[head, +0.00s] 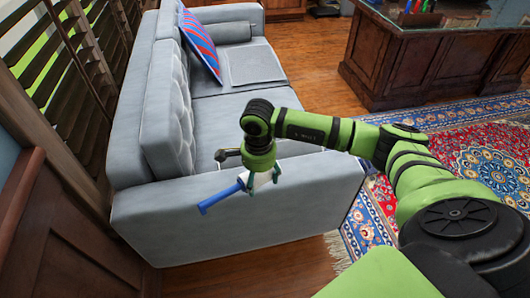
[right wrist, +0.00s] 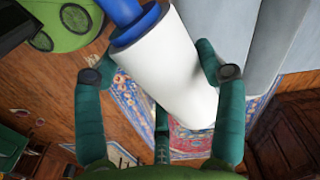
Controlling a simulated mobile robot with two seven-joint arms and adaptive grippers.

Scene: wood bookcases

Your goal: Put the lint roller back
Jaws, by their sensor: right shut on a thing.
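The lint roller has a white roll and a blue handle (head: 220,198). In the head view it is held in front of the grey sofa's near armrest, with the handle pointing left and down. My right gripper (head: 262,181) is shut on its white roll. In the right wrist view the white roll (right wrist: 175,75) lies between the two green fingers (right wrist: 158,75), with the blue handle at the top edge. My left gripper is not in view.
The grey sofa (head: 240,215) stands below and behind the roller. Wooden shutters and dark wood furniture (head: 75,235) are at left. A dark wood desk (head: 420,65) stands at the back right. A patterned rug (head: 480,155) covers the floor at right.

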